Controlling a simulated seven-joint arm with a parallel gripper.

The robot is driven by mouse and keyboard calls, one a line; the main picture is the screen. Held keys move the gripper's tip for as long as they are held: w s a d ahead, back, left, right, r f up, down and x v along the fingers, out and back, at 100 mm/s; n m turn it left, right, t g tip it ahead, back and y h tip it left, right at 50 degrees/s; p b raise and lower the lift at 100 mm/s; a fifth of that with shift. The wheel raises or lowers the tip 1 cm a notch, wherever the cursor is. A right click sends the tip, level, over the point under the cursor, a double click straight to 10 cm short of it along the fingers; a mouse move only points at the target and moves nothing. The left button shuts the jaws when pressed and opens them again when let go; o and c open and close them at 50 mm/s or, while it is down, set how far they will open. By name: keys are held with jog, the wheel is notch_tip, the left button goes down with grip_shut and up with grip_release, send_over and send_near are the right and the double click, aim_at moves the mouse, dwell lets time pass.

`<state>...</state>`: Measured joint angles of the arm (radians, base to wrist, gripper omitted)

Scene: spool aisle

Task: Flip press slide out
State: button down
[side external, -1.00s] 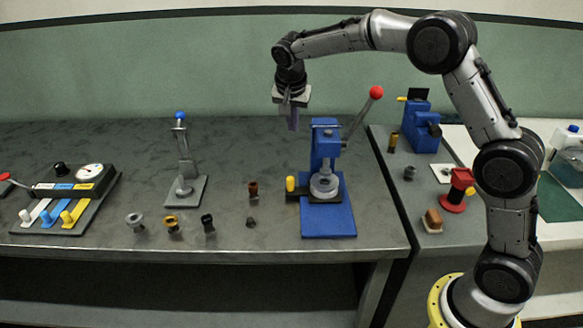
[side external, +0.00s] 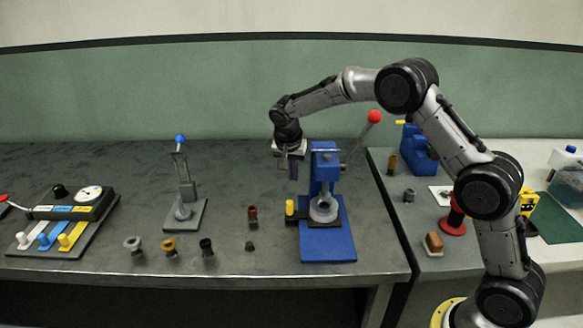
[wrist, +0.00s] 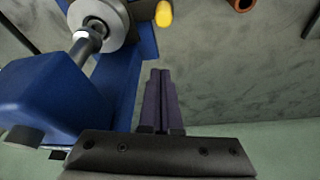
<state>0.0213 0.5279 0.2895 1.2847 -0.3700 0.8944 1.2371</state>
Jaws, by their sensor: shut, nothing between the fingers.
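The blue press (side external: 326,165) stands upright on its blue base plate (side external: 328,245) near the right end of the grey bench. Its lever ends in a red ball (side external: 374,117), raised to the upper right. A dark slide (side external: 298,220) with an upright yellow knob (side external: 289,208) sticks out on the press's left. A round pale die (side external: 323,208) sits under the ram. My gripper (side external: 293,176) is shut and empty, pointing down, above and behind the knob, left of the press column. In the wrist view, the fingers (wrist: 158,76) are beside the blue column, and the yellow knob (wrist: 164,13) is at the top.
Several small bushings, including a brown one (side external: 252,215), stand left of the press. A grey stand with a blue ball (side external: 180,139) and a switch panel (side external: 62,222) are farther left. A second bench to the right holds a blue device (side external: 418,150) and a brown block (side external: 433,243).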

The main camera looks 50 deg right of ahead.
jog(key=x, duration=0.5)
jog(key=shift+s+f, duration=0.1)
jog(key=shift+f, duration=0.1)
jog(key=shift+s+a+r, duration=0.15)
jog(key=shift+s+a, duration=0.15)
jog(key=shift+a, duration=0.25)
jog(key=shift+s+a+r, duration=0.15)
jog(key=shift+s+a, duration=0.15)
jog(key=shift+a, duration=0.3)
jog(key=shift+s+a, duration=0.35)
jog(key=shift+a, duration=0.25)
jog(key=shift+s+a, duration=0.3)
jog(key=s+a, duration=0.7)
jog(key=shift+s+a, duration=0.3)
jog(key=shift+s, duration=0.05)
